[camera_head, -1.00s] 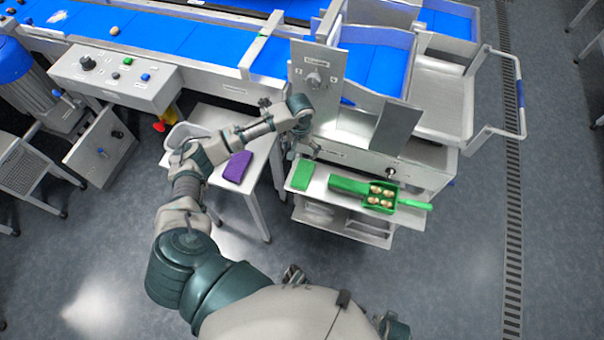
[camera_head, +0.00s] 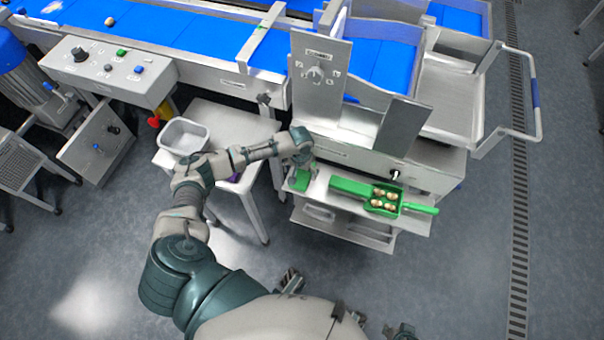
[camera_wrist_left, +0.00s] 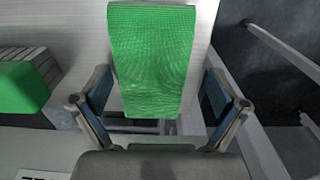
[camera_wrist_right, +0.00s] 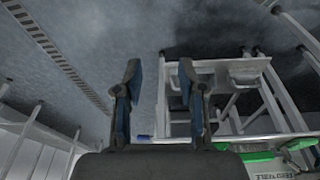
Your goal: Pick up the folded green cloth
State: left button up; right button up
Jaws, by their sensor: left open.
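The folded green cloth (camera_head: 301,183) lies at the left end of the grey shelf in front of the machine, partly hidden by my left gripper (camera_head: 302,168). In the left wrist view the cloth (camera_wrist_left: 152,55) is a flat green rectangle. It appears between the two spread fingers of my left gripper (camera_wrist_left: 158,90), with a gap on each side. I cannot tell how far the fingers are above the shelf. My right gripper (camera_wrist_right: 160,75) shows in the right wrist view, fingers apart and nothing between them, away from the cloth.
A purple cloth (camera_head: 236,176) there is mostly hidden by my left arm. The machine's upright metal panel (camera_head: 318,75) rises behind.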

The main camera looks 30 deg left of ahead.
aim_at(303, 173)
pick_arm(q)
jog(key=shift+d+r, duration=0.1)
jog(key=shift+d, duration=0.3)
jog(key=shift+d+r, duration=0.1)
jog(key=shift+d, duration=0.1)
jog(key=shift+c, duration=1)
jog(key=shift+d, duration=0.1)
jog(key=c, duration=0.9)
jog(key=shift+s+a, duration=0.1)
jog(key=shift+a, duration=0.35)
jog(key=shift+c, duration=0.2)
pick_arm(e)
jog(key=shift+d+r, duration=0.1)
jog(key=shift+d, duration=0.15)
